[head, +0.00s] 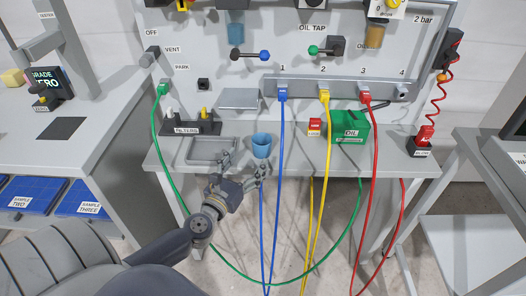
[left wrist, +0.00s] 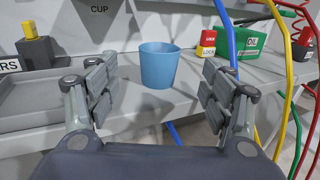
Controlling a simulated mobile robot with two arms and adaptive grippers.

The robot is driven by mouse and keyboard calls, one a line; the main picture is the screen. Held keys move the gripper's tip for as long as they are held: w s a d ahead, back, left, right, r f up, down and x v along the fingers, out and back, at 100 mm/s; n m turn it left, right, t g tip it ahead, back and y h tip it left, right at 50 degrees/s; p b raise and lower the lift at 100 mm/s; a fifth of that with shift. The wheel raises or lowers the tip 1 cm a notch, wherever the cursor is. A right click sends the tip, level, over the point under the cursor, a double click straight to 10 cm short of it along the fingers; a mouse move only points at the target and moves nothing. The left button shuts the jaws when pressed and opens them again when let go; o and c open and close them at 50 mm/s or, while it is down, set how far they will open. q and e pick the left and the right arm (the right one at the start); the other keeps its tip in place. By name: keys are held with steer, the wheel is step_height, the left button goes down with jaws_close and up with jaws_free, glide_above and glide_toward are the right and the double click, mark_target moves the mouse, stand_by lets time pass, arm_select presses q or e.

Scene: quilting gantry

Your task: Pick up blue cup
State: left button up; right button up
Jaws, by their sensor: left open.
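The blue cup (head: 262,145) stands upright on the grey bench, near its front edge and to the right of a grey tray. It also shows in the left wrist view (left wrist: 159,66), between and beyond the fingers. My left gripper (head: 243,168) is open and empty, just in front of the cup and to its left in the head view. In the left wrist view the left gripper (left wrist: 160,95) has its fingers wide apart with a gap to the cup. My right gripper is not in view.
A grey tray (head: 190,149) and a filters block (head: 191,127) lie left of the cup. Blue (head: 282,150), yellow (head: 324,150) and red (head: 374,160) hoses hang to its right. A green oil box (head: 350,126) stands further right. The bench (head: 297,158) is bare around the cup.

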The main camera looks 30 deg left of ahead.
mark_target(257, 146)
arm_select(q)
steer(key=w, duration=0.2)
steer(key=w+a, duration=0.1)
steer(key=w, duration=0.1)
steer(key=shift+w+p, duration=0.3)
steer(key=shift+w, duration=0.1)
steer(key=shift+w+a+r+p, duration=0.1)
steer(key=shift+w+a+p, duration=0.1)
steer(key=shift+w, duration=1.3)
steer(key=shift+w+a+r+p, duration=0.1)
steer(key=shift+w+a+p, duration=0.05)
steer(key=shift+w, duration=1.3)
steer(key=shift+c, duration=0.6)
steer(key=c, duration=1)
